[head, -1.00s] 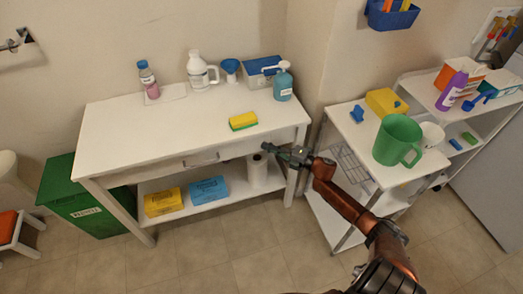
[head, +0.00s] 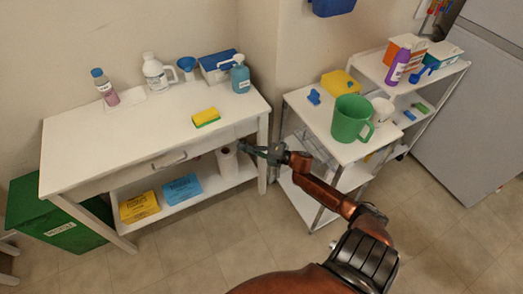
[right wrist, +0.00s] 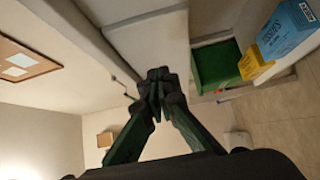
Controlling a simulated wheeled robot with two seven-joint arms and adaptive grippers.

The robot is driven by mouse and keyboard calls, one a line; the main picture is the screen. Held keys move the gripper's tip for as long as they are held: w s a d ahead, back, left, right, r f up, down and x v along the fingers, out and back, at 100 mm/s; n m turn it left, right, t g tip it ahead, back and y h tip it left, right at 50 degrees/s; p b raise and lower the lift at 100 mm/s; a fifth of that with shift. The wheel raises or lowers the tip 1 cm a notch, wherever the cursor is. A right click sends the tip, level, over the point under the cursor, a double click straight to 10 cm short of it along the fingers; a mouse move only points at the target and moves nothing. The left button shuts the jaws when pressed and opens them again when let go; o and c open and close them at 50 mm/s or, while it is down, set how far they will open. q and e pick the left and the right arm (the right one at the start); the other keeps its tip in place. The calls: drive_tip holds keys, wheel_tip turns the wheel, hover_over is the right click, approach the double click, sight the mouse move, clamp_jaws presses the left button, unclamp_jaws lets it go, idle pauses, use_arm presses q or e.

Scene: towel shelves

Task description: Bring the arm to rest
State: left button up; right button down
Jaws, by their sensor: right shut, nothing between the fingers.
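My right gripper (head: 246,148) is shut and empty. It hangs in front of the right end of the white table (head: 80,150), close to the table's front edge and right leg. I cannot tell if it touches the table. In the right wrist view its green fingers (right wrist: 157,92) meet at the tips with nothing between them. My left gripper is out of view.
A white cart with a green mug (head: 351,118) stands right.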

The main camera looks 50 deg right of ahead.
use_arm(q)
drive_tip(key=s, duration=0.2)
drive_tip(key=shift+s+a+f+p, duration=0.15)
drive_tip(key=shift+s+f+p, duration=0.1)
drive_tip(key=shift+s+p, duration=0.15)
use_arm(e)
drive_tip(key=v, duration=0.7)
drive_tip(key=shift+d+f, duration=0.1)
